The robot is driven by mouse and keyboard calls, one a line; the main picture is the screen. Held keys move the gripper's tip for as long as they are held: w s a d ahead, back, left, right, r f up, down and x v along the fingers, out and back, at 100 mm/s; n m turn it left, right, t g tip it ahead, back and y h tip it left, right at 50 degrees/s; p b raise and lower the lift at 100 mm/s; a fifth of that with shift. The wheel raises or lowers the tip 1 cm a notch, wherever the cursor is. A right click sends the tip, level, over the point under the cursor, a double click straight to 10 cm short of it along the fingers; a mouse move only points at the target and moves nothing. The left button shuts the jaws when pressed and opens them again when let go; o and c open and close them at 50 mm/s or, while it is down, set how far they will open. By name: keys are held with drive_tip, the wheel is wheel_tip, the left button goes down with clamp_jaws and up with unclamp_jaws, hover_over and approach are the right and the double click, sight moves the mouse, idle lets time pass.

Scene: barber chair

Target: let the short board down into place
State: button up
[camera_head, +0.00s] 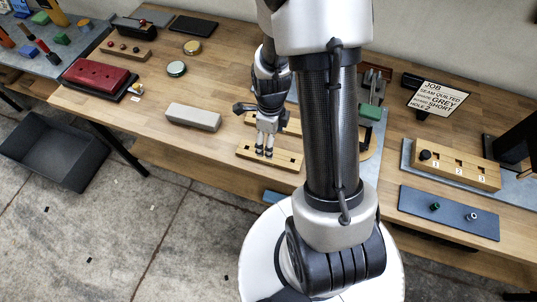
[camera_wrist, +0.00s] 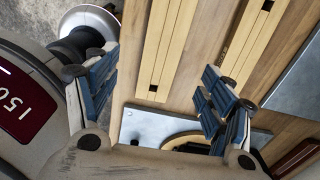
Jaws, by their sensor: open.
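Two light wooden boards with slots lie on the bench, and I cannot tell for sure which is the short one. The front board (camera_head: 284,161) lies flat near the bench's front edge; it shows between my fingers in the wrist view (camera_wrist: 158,60). The back board (camera_head: 256,119) lies behind it, partly hidden by my arm, and is at the right in the wrist view (camera_wrist: 252,45). My gripper (camera_head: 265,152) is open, pointing down over the front board with nothing clamped. Whether the fingertips touch the board is unclear.
A job card (camera_head: 436,96) reads quilted, grey, short, hole 2. A numbered wooden block (camera_head: 470,168) and a blue-grey mat (camera_head: 448,221) are at the right. A grey block (camera_head: 194,117) and a red case (camera_head: 98,77) are at the left.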

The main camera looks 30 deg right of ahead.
drive_tip(key=f+b, duration=0.1)
drive_tip(key=f, duration=0.5)
drive_tip(key=f+b, duration=0.1)
drive_tip(key=f, duration=0.2)
drive_tip(key=shift+w+d+f+b, duration=0.1)
drive_tip(key=shift+w+f+b, duration=0.15)
drive_tip(key=shift+w+b, duration=0.05)
drive_tip(key=shift+c, duration=0.6)
drive_tip(key=c, duration=1.1)
drive_tip(key=shift+r, duration=0.2)
